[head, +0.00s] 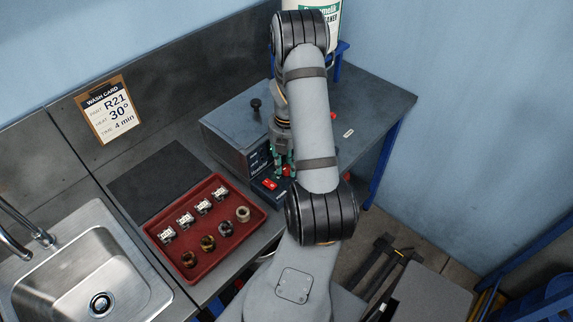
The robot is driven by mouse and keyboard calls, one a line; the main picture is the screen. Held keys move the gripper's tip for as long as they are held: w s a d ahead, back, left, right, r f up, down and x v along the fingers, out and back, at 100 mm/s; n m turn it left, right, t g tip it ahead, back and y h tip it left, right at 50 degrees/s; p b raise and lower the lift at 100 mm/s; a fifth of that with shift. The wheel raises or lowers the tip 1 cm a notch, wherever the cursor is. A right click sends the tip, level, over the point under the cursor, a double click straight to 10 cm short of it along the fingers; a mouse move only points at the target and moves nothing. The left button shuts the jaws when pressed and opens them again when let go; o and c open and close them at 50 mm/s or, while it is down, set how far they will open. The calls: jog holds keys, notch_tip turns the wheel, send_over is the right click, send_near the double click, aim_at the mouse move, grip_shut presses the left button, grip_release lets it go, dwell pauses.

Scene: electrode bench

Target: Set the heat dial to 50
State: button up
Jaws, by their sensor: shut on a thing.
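The grey cleaner unit (228,130) stands on the bench with its front panel (258,160) facing the front. A dark display with small white text shows on the panel, too small to read. My gripper (283,168) is at the right part of this panel, pointing down, with green-tinted fingers. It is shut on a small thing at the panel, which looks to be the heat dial. The dial's face, pointer and scale are hidden behind my gripper and arm, so I cannot tell its setting.
A ledge with red switches (269,184) juts out below the panel. A black knob (256,104) stands on the unit's lid. A red tray (205,256) holds several metal parts. A wash card (108,108) reads R21, 30°, 4 min. A sink (85,270) is at left.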

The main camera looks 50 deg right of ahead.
grip_shut()
jog(key=shift+f+m+b, duration=0.1)
jog(key=shift+m+b, duration=0.2)
jog(key=shift+m, duration=0.1)
jog(key=shift+m+b, duration=0.45)
jog(key=shift+m, duration=0.15)
jog(key=m+b, duration=0.2)
jog(key=m, duration=0.1)
jog(key=m+b, duration=0.3)
jog(key=m, duration=0.3)
jog(key=shift+m, duration=0.4)
jog(key=m+b, duration=0.3)
jog(key=m, duration=0.3)
jog(key=m+b, duration=0.2)
jog(key=m, duration=0.3)
jog(key=shift+m+b, duration=0.3)
